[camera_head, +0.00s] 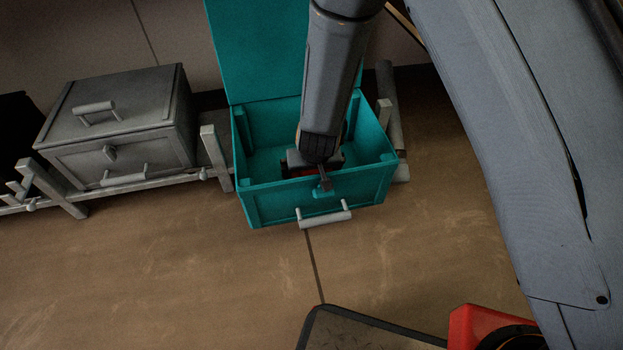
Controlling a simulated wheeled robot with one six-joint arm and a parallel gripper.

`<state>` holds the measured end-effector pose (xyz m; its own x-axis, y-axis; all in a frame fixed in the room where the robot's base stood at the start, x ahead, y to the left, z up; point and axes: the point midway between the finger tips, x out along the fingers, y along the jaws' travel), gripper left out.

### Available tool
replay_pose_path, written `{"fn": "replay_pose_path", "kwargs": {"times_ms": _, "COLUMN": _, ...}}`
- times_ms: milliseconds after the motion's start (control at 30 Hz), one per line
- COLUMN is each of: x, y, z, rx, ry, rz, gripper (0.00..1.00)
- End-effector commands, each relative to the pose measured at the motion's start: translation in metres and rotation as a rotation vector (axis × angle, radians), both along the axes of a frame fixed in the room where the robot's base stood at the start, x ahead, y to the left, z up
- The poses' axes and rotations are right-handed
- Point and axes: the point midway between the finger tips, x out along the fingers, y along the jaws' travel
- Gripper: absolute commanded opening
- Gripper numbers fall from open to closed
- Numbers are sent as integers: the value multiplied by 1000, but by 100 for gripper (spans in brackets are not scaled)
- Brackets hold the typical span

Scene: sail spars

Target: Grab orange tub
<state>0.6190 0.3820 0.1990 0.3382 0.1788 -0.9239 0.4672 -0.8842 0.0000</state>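My gripper (318,168) reaches straight down into an open teal box (262,205). One dark gripper finger shows near the box's front wall. I cannot tell whether the fingers are open or closed on anything.
The teal lid (258,50) stands open behind the box. A closed grey box (120,130) sits to the left on a low metal rack (50,190). The brown floor (150,270) in front is clear.

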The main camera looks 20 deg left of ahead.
Motion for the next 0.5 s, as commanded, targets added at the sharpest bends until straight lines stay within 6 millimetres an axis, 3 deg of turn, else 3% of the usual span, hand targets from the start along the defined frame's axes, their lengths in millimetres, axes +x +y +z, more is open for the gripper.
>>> {"fn": "replay_pose_path", "kwargs": {"times_ms": 333, "x": 0, "y": 0, "z": -4, "rx": 0, "ry": 0, "rz": -1, "gripper": 98}}
{"fn": "replay_pose_path", "kwargs": {"times_ms": 500, "x": 0, "y": 0, "z": -4, "rx": 0, "ry": 0, "rz": -1, "gripper": 70}}
